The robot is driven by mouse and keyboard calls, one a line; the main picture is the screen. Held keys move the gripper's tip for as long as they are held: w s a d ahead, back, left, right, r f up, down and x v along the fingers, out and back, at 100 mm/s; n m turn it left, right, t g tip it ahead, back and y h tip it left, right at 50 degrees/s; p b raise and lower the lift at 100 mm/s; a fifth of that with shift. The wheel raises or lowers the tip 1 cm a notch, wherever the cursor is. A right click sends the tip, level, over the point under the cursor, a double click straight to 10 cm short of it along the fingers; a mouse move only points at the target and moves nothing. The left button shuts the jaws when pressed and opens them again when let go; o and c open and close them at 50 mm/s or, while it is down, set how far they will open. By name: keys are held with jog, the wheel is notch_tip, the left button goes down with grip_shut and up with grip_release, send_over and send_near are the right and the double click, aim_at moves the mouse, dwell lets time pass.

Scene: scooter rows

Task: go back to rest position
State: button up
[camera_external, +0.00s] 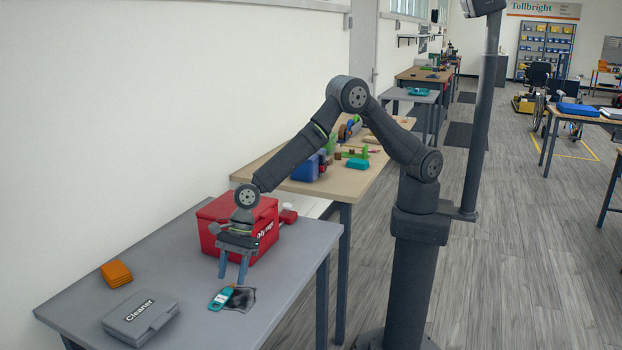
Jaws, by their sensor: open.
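My gripper (233,277) is open and points down over the grey table (77,297). Its two fingers are apart, and nothing shows between them. The fingertips are just above or beside a small teal device (221,298) lying on a dark cloth or pouch (242,299); I cannot tell if they touch. My arm reaches forward from its column to the left, bent high at the elbow.
A red box (213,235) stands close behind my gripper, partly hidden by it. A grey Cleaner case (140,318) and orange stack (116,273) are to the left. A cluttered wooden table (337,186) adjoins behind. The air above the grey table's left part is clear.

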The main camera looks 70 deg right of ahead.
aim_at(231, 286)
jog(key=x, duration=0.3)
jog(key=shift+d+f, duration=0.15)
notch_tip(231, 286, up, 3)
jog(key=shift+r, duration=0.75)
jog(key=shift+f, duration=0.1)
